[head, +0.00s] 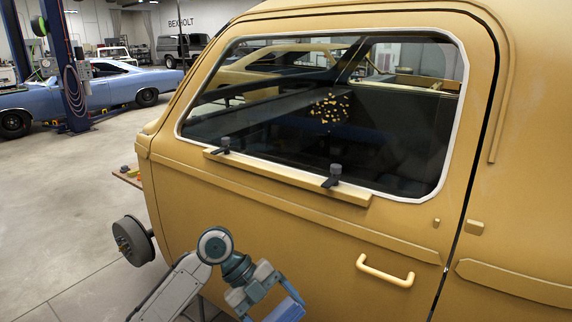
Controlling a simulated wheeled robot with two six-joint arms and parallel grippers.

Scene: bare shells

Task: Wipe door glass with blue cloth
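The door glass (400,130) is a dark window with a white trim in the mustard-yellow car door. A patch of small yellow specks (330,107) shows on the glass, a little right of its middle. My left gripper (276,298) is low in front of the door, below the glass and left of the door handle, apart from the glass. It appears shut on the blue cloth (287,309), which is partly cut off by the bottom edge. My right gripper is not in view.
A yellow strip (285,177) with two dark clamps (333,176) runs along the lower edge of the glass. A yellow handle (385,271) sticks out at the lower right. A grey wheel hub (130,242) juts out at the left.

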